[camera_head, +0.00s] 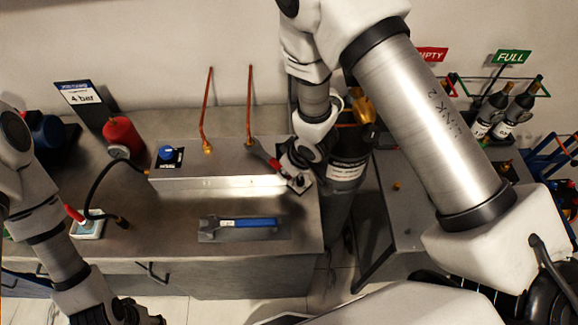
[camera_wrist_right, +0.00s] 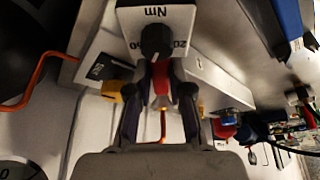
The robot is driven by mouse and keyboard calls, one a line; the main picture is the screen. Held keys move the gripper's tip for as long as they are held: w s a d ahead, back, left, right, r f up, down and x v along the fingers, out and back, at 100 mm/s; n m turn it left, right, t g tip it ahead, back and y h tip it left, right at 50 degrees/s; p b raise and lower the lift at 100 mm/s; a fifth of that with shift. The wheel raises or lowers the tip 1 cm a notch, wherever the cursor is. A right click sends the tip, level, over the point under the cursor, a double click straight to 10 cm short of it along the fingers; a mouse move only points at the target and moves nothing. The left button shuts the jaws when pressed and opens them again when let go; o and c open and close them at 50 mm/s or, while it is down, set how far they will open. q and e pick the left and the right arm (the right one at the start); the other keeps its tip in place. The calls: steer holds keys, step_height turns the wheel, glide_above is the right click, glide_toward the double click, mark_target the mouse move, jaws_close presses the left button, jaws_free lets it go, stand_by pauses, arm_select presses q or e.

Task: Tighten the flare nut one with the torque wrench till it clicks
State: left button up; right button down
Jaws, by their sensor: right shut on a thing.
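The torque wrench (camera_head: 264,155) has a red handle and lies slantwise above the grey metal box. Its head is at the right brass flare nut (camera_head: 249,142), at the foot of a copper pipe; I cannot tell whether it is seated. My right gripper (camera_head: 297,162) is shut on the wrench's handle end. In the right wrist view the red handle (camera_wrist_right: 160,82) sits between the fingers. The left flare nut (camera_head: 208,149) stands free under the other pipe. No label shows which nut is one. My left gripper (camera_head: 118,317) is at the bottom left, partly cut off, its jaws unclear.
A white plate with a black Nm knob (camera_wrist_right: 155,40) is close to the right gripper. A dark cylinder (camera_head: 347,165) stands right of the bench. A red canister (camera_head: 122,136) and black hose are left.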

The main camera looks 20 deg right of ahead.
mark_target(301, 182)
steer(key=shift+s+a+r+m+h+p, duration=0.1)
steer(key=shift+s+a+m+h+p, duration=0.05)
steer(key=shift+a+m+p, duration=0.45)
steer(key=shift+s+a+m+h+p, duration=0.15)
steer(key=shift+a+m+p, duration=0.3)
steer(key=shift+a, duration=0.2)
stand_by(0.7)
steer(key=shift+w+d+n, duration=0.1)
steer(key=shift+d+n, duration=0.15)
steer(key=shift+w+d+b, duration=0.1)
steer(key=shift+d+b, duration=0.2)
steer(key=shift+w+d+n, duration=0.15)
steer(key=shift+d+n, duration=0.4)
steer(key=shift+n, duration=0.15)
stand_by(0.3)
steer(key=shift+s+d+b, duration=0.35)
steer(key=shift+s, duration=0.45)
steer(key=shift+s+d+b, duration=0.3)
steer(key=shift+s+b, duration=0.1)
steer(key=shift+s, duration=0.35)
steer(key=shift+s+d+b, duration=0.35)
steer(key=shift+s, duration=0.45)
steer(key=shift+r+p, duration=2.1)
steer(key=shift+r, duration=0.15)
steer(key=shift+f, duration=0.15)
